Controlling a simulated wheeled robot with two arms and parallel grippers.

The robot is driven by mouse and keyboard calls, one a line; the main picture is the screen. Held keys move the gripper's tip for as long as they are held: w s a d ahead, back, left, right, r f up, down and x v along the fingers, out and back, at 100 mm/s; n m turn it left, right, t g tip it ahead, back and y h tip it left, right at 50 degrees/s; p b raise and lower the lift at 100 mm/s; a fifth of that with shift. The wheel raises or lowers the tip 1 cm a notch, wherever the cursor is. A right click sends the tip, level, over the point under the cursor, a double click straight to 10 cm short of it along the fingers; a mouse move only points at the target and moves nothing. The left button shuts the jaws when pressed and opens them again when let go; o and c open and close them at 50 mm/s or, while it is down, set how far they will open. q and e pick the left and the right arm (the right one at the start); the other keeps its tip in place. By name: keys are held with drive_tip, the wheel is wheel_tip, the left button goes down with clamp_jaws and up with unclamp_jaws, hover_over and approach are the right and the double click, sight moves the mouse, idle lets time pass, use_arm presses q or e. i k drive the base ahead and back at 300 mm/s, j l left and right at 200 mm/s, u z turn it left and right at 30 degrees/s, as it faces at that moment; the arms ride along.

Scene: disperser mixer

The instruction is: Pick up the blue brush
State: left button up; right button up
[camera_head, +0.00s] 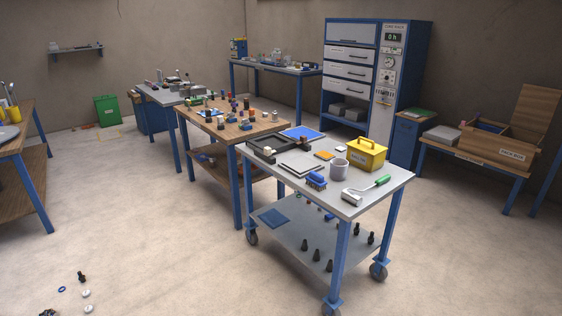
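A small blue item (317,180) with a pale lower edge lies near the front edge of the grey cart top (325,198). It may be the blue brush, but it is too small to be sure. A grey mug (339,169) stands just to its right and behind it. Neither of my grippers shows in the head view.
The wheeled cart also holds a green-handled tool (381,181), a yellow box (367,154), a black tray (273,148) and a blue mat (303,134). A cluttered wooden table (263,127) stands behind left. Small parts (86,294) lie on the floor at lower left; the floor between is clear.

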sight(315, 180)
drive_tip(key=i+j, duration=0.15)
drive_tip(key=i, duration=0.45)
drive_tip(key=i+j, duration=0.1)
drive_tip(key=i, duration=0.45)
